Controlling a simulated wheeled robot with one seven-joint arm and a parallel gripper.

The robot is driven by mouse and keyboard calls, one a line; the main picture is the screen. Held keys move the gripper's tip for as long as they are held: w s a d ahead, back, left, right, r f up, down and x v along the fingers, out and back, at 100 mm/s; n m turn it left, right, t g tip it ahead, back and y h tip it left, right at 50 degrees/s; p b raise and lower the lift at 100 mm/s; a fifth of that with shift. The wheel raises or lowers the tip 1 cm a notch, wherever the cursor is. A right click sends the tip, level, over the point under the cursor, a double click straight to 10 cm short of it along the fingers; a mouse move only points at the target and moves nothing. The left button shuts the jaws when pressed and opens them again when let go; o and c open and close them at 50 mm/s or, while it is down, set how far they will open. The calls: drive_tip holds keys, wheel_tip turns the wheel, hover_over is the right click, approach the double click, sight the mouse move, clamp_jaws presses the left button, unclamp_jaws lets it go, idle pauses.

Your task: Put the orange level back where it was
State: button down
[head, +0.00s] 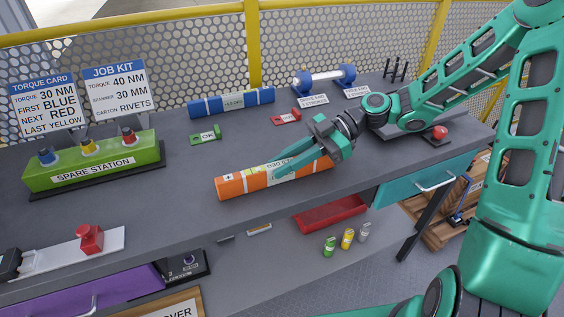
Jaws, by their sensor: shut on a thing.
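The orange level (240,184) is a long bar with a pale labelled middle section, near the front edge of the workbench (190,212). My gripper (281,171) reaches in from the right and is shut on the level around its middle, hiding part of the label. I cannot tell whether the level touches the bench top or is held slightly above it.
A blue level (205,107) lies behind, with a green tag (206,136) and a red tag (287,117) in front of it. A blue-ended roller (325,78) stands at the back.

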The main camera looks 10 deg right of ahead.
drive_tip(key=c, duration=1.6)
unclamp_jaws()
drive_tip(key=v, duration=1.2)
drive_tip(key=shift+d, duration=0.1)
